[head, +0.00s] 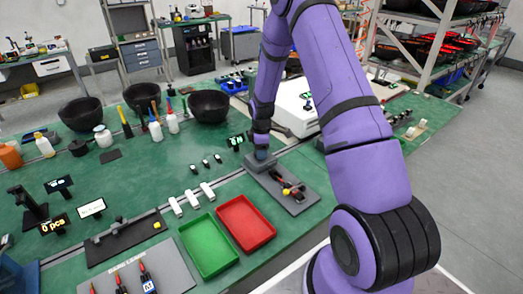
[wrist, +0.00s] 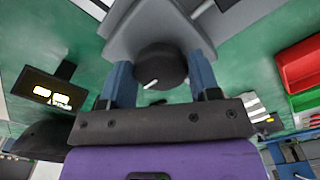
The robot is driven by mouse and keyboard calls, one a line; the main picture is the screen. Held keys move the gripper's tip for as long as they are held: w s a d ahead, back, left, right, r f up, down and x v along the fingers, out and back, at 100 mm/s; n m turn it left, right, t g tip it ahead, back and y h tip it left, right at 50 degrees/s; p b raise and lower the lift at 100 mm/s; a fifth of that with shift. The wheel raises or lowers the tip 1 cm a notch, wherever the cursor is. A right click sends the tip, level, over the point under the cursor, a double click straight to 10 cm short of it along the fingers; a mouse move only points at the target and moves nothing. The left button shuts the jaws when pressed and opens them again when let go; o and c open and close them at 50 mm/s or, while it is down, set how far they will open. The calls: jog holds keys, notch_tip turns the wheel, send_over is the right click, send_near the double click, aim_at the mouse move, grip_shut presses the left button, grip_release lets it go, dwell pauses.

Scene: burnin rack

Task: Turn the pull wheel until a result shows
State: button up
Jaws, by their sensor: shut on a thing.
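The pull wheel, a round black knob with a white line on its face, shows in the wrist view (wrist: 160,62). My gripper (wrist: 161,78) has one blue-grey finger on each side of the wheel and is shut on it. In the head view my gripper (head: 262,153) is at the back end of a grey fixture plate (head: 300,207), and the arm hides the wheel there. A dark display (wrist: 48,91) with two lit blocks stands left of the wheel in the wrist view; I cannot read it. A small dark display (head: 236,141) also stands left of my gripper in the head view.
Black bowls (head: 209,105) and bottles stand at the back left. A white box (head: 297,106) is behind my arm.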

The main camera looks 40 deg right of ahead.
jog(key=m, duration=0.9)
jog(key=shift+a+m, duration=0.15)
jog(key=shift+m, duration=0.15)
jog(key=m, duration=0.8)
jog(key=shift+a+m, duration=0.15)
jog(key=shift+m, duration=0.15)
jog(key=o, duration=0.9)
